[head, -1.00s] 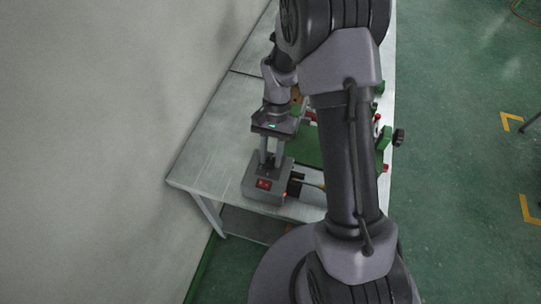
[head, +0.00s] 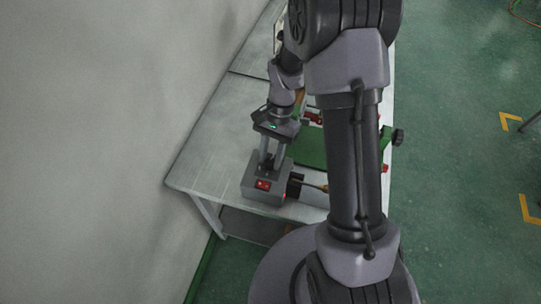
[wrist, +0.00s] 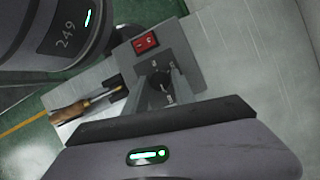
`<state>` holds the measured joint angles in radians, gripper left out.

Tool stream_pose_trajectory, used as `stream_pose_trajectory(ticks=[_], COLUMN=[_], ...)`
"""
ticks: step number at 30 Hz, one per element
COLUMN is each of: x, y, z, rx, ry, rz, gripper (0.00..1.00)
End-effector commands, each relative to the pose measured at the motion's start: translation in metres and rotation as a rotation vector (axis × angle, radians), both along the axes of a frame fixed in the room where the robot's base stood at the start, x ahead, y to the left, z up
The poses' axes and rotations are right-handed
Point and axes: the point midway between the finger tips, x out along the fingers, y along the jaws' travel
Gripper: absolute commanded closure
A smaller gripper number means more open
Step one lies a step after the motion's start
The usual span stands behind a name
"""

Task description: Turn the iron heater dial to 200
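The iron heater (head: 255,178) is a grey box with a red switch, at the near end of the bench in the head view. It also shows in the wrist view (wrist: 185,58), where its dark round dial (wrist: 160,82) has small pale markings around it, too small to read. My gripper (head: 270,164) points down over the heater. In the wrist view its two grey fingers (wrist: 160,86) stand on either side of the dial, with their tips close to it. I cannot tell whether they press on the dial. The dial is hidden in the head view.
A soldering iron (wrist: 87,105) with a wooden handle lies beside the heater, its metal end toward it. A green device (head: 312,150) stands farther along the bench, partly behind my arm. The bench top (head: 208,165) left of the heater is clear up to the wall.

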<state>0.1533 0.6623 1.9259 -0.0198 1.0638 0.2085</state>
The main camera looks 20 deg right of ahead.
Motion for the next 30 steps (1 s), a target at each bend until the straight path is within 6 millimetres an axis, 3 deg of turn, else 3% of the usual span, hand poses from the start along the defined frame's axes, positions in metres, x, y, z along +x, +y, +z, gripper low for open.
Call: stream_pose_trajectory(ticks=[2, 14, 30], x=[0.000, 0.003, 0.044], y=[0.000, -0.002, -0.039], z=[0.000, 0.009, 0.144], rx=[0.000, 0.000, 0.000], ry=[0.000, -0.002, -0.003], rz=[0.000, 0.001, -0.001], gripper=[0.51, 0.51, 0.51])
